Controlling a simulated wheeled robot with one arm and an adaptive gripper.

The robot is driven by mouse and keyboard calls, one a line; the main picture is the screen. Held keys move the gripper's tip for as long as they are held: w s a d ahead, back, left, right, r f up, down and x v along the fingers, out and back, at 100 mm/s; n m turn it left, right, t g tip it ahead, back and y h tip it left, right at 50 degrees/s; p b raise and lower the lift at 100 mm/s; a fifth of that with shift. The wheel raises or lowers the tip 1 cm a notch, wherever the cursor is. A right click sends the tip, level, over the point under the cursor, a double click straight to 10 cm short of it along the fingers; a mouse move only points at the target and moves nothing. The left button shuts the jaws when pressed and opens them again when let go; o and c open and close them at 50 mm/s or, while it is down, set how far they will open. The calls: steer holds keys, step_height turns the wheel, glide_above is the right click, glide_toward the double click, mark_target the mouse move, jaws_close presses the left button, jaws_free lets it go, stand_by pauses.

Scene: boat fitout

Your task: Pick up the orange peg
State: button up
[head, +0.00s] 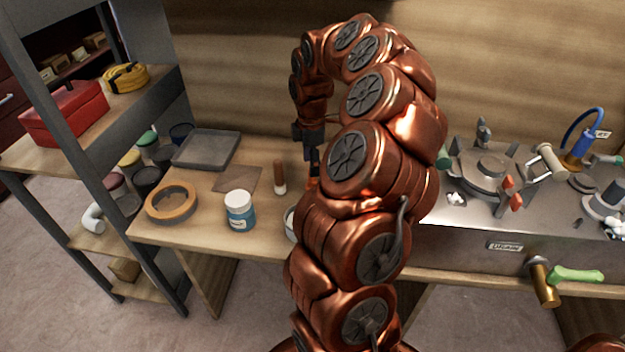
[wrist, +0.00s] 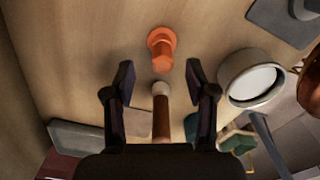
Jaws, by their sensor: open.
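The orange peg (wrist: 161,49) stands on the wooden bench top, with a wider round flange at one end, in the wrist view. In the head view only a small orange part (head: 313,184) shows, mostly hidden by my arm. My gripper (wrist: 160,78) is open and empty, and its two dark fingers lie to either side of and below the peg in the wrist picture. In the head view my gripper (head: 313,156) points down over the bench, close to the peg. The peg is not between the fingertips.
A brown cylinder with a white end (head: 279,177) stands left of my gripper; it also shows in the wrist view (wrist: 161,112). A white round container (wrist: 252,78) is right of the peg. A blue-labelled jar (head: 240,211), tape roll (head: 172,203) and grey tray (head: 205,149) stand farther left.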

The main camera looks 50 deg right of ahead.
mark_target(311, 179)
steer(key=shift+s+a+f, duration=0.1)
steer(key=shift+f, duration=1.2)
steer(key=shift+a+f, duration=0.1)
steer(key=shift+f, duration=1.2)
steer(key=shift+c, duration=0.3)
steer(key=c, duration=1)
steer(key=shift+o, duration=0.2)
step_height(311, 179, up, 9)
steer(key=shift+r, duration=0.55)
